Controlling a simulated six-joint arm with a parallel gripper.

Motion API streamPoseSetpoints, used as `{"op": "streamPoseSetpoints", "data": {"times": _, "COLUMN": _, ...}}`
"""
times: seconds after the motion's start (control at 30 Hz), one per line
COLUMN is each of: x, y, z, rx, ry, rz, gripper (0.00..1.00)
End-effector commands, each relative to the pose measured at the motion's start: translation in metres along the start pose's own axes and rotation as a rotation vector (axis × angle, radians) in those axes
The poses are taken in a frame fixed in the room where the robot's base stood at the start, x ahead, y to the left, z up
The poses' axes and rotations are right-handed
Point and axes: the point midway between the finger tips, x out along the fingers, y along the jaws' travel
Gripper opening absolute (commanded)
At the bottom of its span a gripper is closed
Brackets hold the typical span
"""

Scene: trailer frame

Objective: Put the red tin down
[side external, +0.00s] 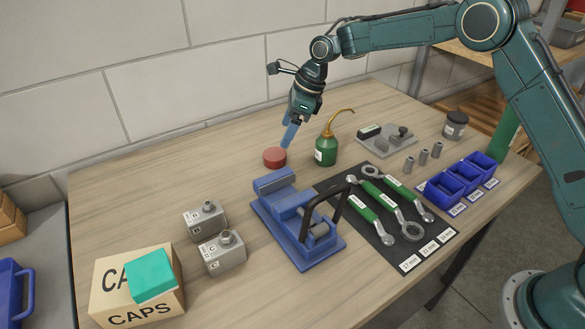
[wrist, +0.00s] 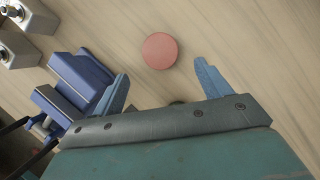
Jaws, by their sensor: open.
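The red tin (side external: 274,157) is a short round tin standing flat on the wooden table, behind the blue vise. In the wrist view the red tin (wrist: 160,51) lies ahead of and between the two blue fingers, apart from both. My gripper (side external: 287,143) points down just beside the tin in the side view, its fingertips close to the tin's right side. In the wrist view my gripper (wrist: 163,78) is spread open with nothing between its fingers.
A blue vise (side external: 295,222) stands in front of the tin, and a green oil can (side external: 326,150) stands to its right. Wrenches lie on a dark mat (side external: 341,194). Two grey metal blocks (side external: 222,252) stand at left. The table behind and left of the tin is clear.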

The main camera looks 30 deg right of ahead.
Motion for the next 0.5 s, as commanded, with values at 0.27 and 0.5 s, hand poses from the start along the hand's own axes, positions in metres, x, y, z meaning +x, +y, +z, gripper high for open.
{"op": "streamPoseSetpoints", "data": {"times": 0.27, "x": -0.033, "y": 0.0, "z": 0.0, "rx": 0.002, "ry": 0.0, "rz": -0.001, "gripper": 0.76}}
{"op": "streamPoseSetpoints", "data": {"times": 0.5, "x": -0.041, "y": 0.0, "z": 0.0, "rx": 0.001, "ry": 0.001, "rz": 0.0, "gripper": 0.76}}
